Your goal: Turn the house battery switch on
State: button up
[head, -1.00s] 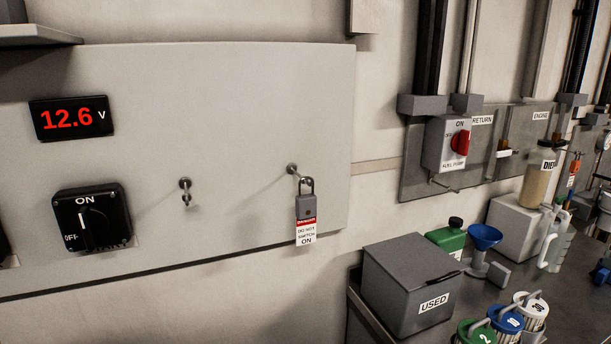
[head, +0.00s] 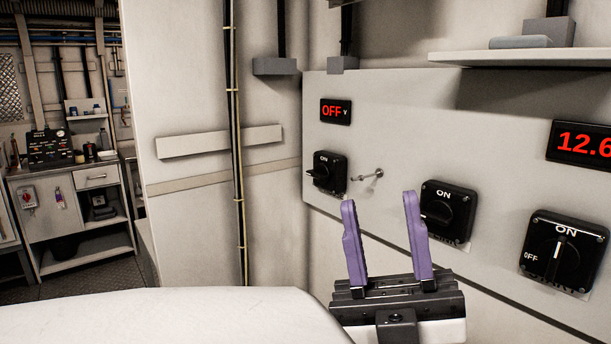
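Three black rotary switches are on the pale wall panel (head: 400,130). The left switch (head: 328,172) sits below a small red display (head: 335,111) reading OFF; its knob appears turned sideways. The middle switch (head: 447,213) has an ON mark on top; its knob angle is hard to tell. The right switch (head: 563,253) has its white pointer upright at ON. I cannot read which one is the house battery switch. My gripper (head: 379,200), with two purple fingers, is open and empty. It is in front of the panel, apparently touching none of the switches.
A small metal hook (head: 370,175) juts from the panel beside the left switch. A second display (head: 585,145) reads 12.6, cut off at the edge. A shelf (head: 530,58) overhangs at upper right. A workbench (head: 70,190) stands far left.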

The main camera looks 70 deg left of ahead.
aim_at(322, 172)
jog(key=u, duration=1.95)
jog(key=k+j+u, duration=0.1)
jog(key=j, duration=0.15)
jog(key=k+j+u, duration=0.1)
jog(key=j, duration=0.15)
jog(key=i, duration=0.55)
